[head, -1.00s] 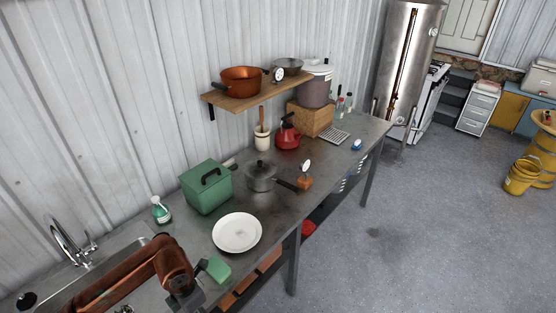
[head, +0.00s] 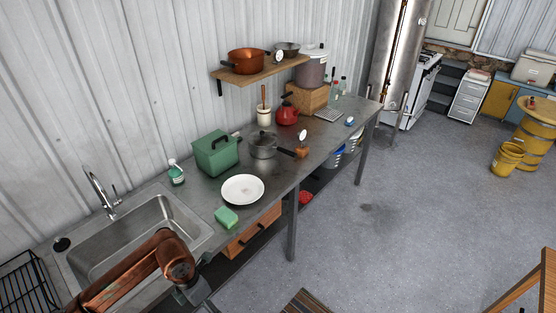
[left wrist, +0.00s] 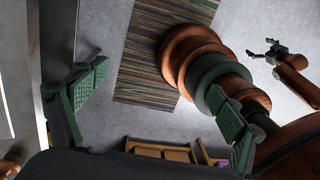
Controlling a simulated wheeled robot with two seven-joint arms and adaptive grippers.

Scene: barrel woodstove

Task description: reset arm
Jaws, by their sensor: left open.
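My left arm enters the head view at the bottom left, in front of the sink. Its gripper (head: 193,292) is partly cut off from clear view there, low beside the counter's front edge. In the left wrist view the left gripper (left wrist: 160,112) has its two green-padded fingers wide apart with nothing between them. My right gripper (left wrist: 266,52) shows small at the upper right of the left wrist view, its fingers apart and empty. A green sponge (head: 227,217) lies on the counter in front of a white plate (head: 242,189), apart from the left gripper.
The metal counter (head: 205,187) holds a sink (head: 140,235), a green box (head: 215,153), a grey pot (head: 263,146) and a red kettle (head: 287,116). A wooden piece (head: 530,285) stands at the lower right. The floor (head: 400,220) between is largely clear. A striped rug (left wrist: 160,50) lies below.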

